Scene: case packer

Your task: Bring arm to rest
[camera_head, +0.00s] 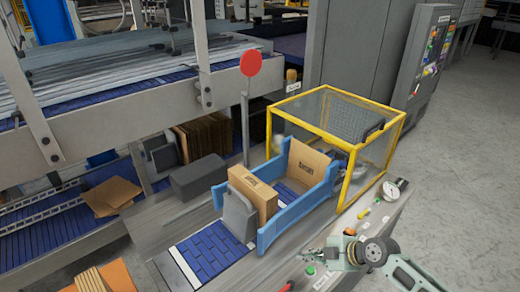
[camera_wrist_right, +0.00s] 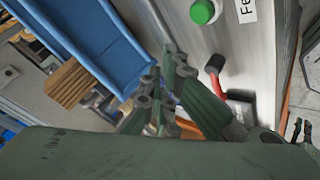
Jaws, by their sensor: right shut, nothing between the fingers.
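My right gripper (camera_head: 330,256) is at the lower right of the head view, over the grey panel along the machine's front edge. Its arm comes in from the lower right corner. In the right wrist view its green fingers (camera_wrist_right: 165,88) are shut with nothing between them. The fingers cover part of the panel there. My left arm and gripper are not in view.
A blue guide frame (camera_head: 268,236) holds cardboard cartons (camera_head: 308,160). A yellow-framed clear guard (camera_head: 375,155) stands behind the gripper. A gauge (camera_head: 395,189) and several buttons sit on the panel. A green button (camera_wrist_right: 203,11) shows in the wrist view. Floor at right is clear.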

